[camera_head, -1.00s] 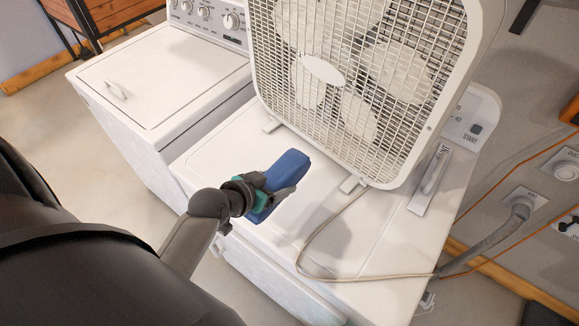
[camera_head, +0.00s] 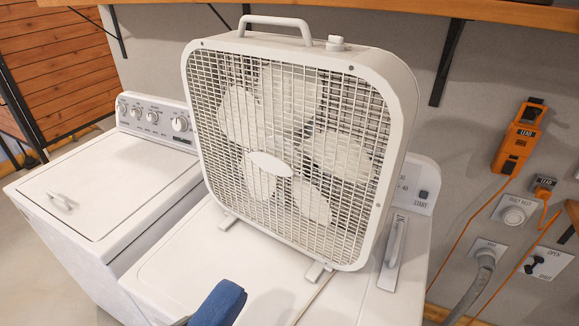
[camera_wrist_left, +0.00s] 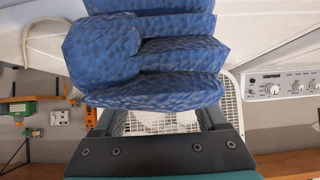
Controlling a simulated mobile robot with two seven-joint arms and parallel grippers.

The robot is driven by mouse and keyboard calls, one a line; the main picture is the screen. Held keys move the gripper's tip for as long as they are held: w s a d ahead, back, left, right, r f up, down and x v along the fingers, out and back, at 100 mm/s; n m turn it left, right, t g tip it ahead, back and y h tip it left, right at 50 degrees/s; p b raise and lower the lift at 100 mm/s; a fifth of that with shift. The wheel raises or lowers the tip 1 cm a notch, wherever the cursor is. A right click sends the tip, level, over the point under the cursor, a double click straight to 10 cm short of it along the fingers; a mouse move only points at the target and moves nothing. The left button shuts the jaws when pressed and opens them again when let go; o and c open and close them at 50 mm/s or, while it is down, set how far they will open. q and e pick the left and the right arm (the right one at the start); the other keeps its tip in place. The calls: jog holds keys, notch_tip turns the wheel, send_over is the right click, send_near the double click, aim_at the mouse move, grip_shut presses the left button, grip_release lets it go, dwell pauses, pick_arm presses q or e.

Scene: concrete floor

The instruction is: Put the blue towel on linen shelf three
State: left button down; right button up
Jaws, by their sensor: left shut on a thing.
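The blue towel (camera_head: 218,303) is a folded bundle at the bottom edge of the head view, in front of the dryer top. In the left wrist view the towel (camera_wrist_left: 150,60) fills the upper middle, its folds facing the camera. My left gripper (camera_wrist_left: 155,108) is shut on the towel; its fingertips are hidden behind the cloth. My right gripper is in neither view. No shelf marked as linen shelf three can be made out.
A white box fan (camera_head: 290,150) stands on the dryer (camera_head: 165,275), right behind the towel. A washer (camera_head: 95,185) is at left. A wooden wall shelf (camera_head: 480,10) on black brackets crosses the top. Orange devices, cords and outlets are on the right wall.

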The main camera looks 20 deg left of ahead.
pick_arm(q)
jog(key=shift+w, duration=0.1)
jog(key=shift+w+d+b, duration=0.1)
jog(key=shift+w+b, duration=0.2)
jog(key=w+d+r+m+h+b, duration=0.1)
jog(key=w+d+m+h+b, duration=0.2)
jog(key=w+d+b, duration=0.35)
jog(key=w+d+r+m+g+h+b, duration=0.2)
jog(key=w+r+m+g+h+b, duration=0.1)
jog(key=b, duration=0.5)
notch_tip(320, 180, up, 3)
jog(key=m+g+h, duration=0.1)
jog(key=m, duration=0.2)
jog(key=shift+w+d+f+b, duration=0.2)
jog(key=shift+w+b, duration=0.15)
jog(key=shift+b, duration=0.05)
jog(key=shift+f, duration=0.1)
